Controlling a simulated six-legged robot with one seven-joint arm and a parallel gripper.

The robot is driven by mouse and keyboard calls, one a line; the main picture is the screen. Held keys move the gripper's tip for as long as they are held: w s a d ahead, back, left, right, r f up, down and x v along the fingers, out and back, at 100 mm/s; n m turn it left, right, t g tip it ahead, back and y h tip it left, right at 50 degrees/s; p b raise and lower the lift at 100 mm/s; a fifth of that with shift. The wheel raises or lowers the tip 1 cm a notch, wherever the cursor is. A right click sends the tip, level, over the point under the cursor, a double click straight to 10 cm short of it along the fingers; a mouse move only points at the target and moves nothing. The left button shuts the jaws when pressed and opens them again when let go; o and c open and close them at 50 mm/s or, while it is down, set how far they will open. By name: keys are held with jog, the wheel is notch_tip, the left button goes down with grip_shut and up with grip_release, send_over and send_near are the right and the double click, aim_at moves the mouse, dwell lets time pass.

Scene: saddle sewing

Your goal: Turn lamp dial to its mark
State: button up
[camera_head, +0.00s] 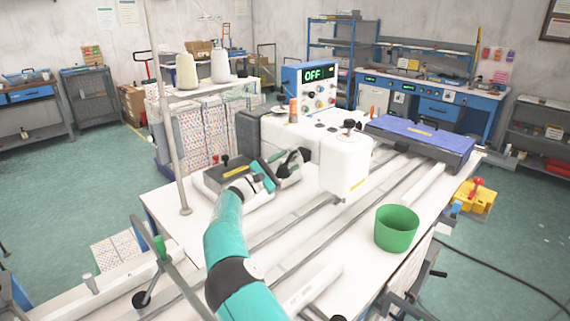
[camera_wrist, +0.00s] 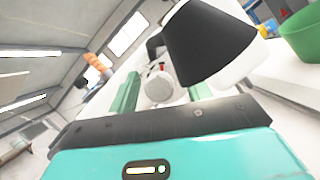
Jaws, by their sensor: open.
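My gripper (camera_wrist: 162,92) is open in the wrist view, its two green fingers spread apart. A pale round part (camera_wrist: 158,88) shows between the fingers; it may be the lamp dial, but I cannot tell whether they touch it. A black cone-shaped shade with a white end (camera_wrist: 208,42), which looks like the lamp, stands close on the right of the fingers. In the head view my gripper (camera_head: 268,172) is beside a small dark part (camera_head: 291,163) at the left of the white sewing machine (camera_head: 345,160). The dial's mark cannot be made out.
A green bin (camera_head: 397,228) stands on the white table at the right. A blue control box (camera_head: 310,88) reading OFF stands behind the machine. A blue-topped grey block (camera_head: 420,138) lies to the right. Rails run along the table front.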

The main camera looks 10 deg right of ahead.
jog(key=c, duration=1)
jog(key=shift+n+t, duration=0.4)
jog(key=shift+n, duration=0.8)
jog(key=o, duration=1)
jog(key=v, duration=1.3)
jog(key=shift+s+a+f, duration=0.15)
jog(key=shift+a, duration=0.2)
